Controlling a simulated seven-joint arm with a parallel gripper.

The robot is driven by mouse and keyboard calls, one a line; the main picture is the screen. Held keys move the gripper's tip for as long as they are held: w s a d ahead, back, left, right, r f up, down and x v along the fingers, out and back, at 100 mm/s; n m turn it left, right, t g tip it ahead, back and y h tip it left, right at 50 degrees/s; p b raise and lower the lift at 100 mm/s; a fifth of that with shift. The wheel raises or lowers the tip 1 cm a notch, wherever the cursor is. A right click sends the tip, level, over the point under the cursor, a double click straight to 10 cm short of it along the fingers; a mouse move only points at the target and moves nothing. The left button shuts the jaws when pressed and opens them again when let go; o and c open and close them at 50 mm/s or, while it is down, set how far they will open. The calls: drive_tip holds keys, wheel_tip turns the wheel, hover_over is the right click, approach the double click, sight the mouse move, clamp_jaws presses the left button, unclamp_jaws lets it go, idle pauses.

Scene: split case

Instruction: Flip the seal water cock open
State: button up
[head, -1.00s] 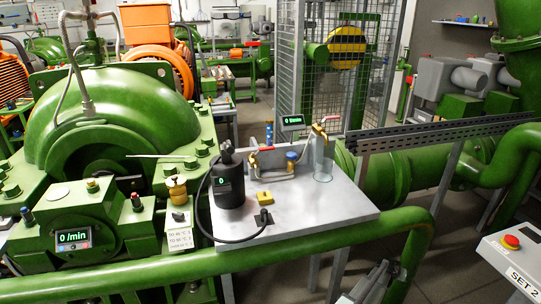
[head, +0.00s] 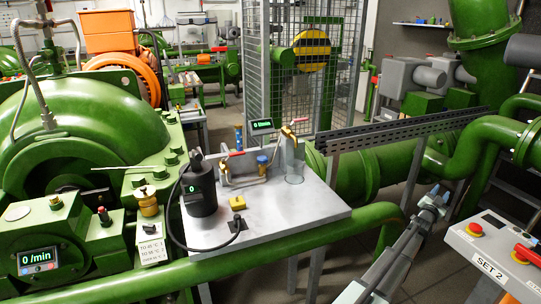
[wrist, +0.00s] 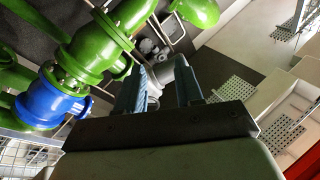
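A small grey table (head: 262,222) carries two brass fittings with red handles. One brass cock (head: 224,167) sits on a pipe at the back left, with its red lever (head: 238,153) pointing right. A brass tap (head: 289,133) with a red lever (head: 299,120) stands above a clear cylinder (head: 294,165). I cannot tell which of them is the seal water cock. My gripper (head: 441,194) is right of the table, well apart from both. In the wrist view its two fingers (wrist: 162,82) are spread with nothing held between them.
A black slotted rail (head: 400,132) is behind right. A control box (head: 500,245) stands at the right.

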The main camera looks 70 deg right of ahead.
wheel_tip(320, 180, up, 11)
drive_tip(key=w+a+m+g, duration=0.1)
drive_tip(key=w+m, duration=0.1)
drive_tip(key=m, duration=0.2)
drive_tip(key=w+a+f+m+t+y, duration=0.1)
drive_tip(key=w+a+f+t+y, duration=0.15)
drive_tip(key=w+t, duration=0.7)
drive_tip(key=w+a+f+t+y, duration=0.1)
drive_tip(key=w+a+t, duration=0.25)
drive_tip(key=w, duration=1.15)
drive_tip(key=w+a+r+n+t+y, duration=0.4)
drive_tip(key=w+a+t, duration=0.35)
drive_tip(key=w, duration=0.45)
drive_tip(key=w+a+r+n+t+y, duration=0.2)
drive_tip(key=w+a+r+t+y, duration=0.45)
drive_tip(key=w, duration=0.45)
drive_tip(key=n+y, duration=0.5)
drive_tip(key=n, duration=0.3)
approach(240, 155)
drive_tip(key=w, duration=0.9)
drive_tip(key=shift+w+d+r, duration=0.1)
drive_tip(key=shift+w+r, duration=0.05)
drive_tip(key=shift+w, duration=0.2)
